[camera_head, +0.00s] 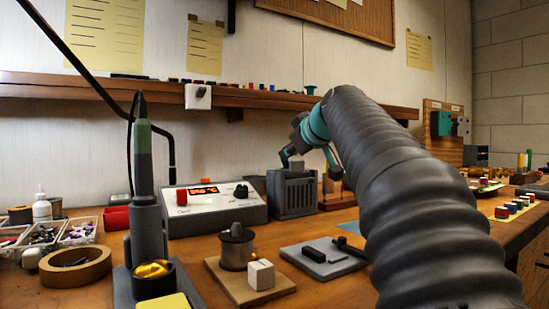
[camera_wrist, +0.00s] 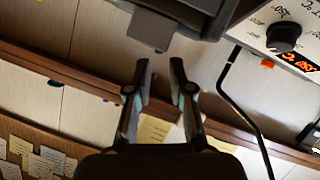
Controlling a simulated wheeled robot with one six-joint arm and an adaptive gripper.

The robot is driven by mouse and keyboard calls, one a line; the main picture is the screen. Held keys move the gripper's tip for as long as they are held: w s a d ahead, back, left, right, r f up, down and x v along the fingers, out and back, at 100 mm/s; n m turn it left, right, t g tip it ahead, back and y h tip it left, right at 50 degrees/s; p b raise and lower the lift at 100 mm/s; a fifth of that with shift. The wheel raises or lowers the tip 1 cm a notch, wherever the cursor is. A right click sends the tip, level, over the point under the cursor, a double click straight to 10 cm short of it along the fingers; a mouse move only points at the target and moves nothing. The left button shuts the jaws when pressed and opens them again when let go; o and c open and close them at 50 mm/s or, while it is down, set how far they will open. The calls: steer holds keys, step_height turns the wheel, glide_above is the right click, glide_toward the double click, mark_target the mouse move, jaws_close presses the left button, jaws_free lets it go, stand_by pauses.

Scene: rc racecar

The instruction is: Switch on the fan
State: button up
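A dark grey box with upright slats (camera_head: 292,195), the likeliest fan in view, stands on the bench right of the soldering station. In the wrist view, a dark grey body (camera_wrist: 205,10) with a lighter grey block (camera_wrist: 151,29) jutting from it lies at the top, just beyond my fingertips. I cannot tell whether this block is its switch. My gripper (camera_head: 308,164) is above and close to the slatted box in the head view. In the wrist view my gripper (camera_wrist: 161,66) has its two fingers apart with nothing between them. No contact is clear.
The white soldering station (camera_head: 215,208) with a lit red display stands left of the slatted box. A soldering iron in its holder (camera_head: 146,215), a spool on a wooden board (camera_head: 238,250) and a grey plate (camera_head: 322,257) stand in front. A wooden shelf (camera_head: 150,91) runs along the wall behind.

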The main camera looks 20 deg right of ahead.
mark_target(286, 163)
steer(key=x, duration=0.6)
steer(key=shift+d, duration=0.1)
jaws_close()
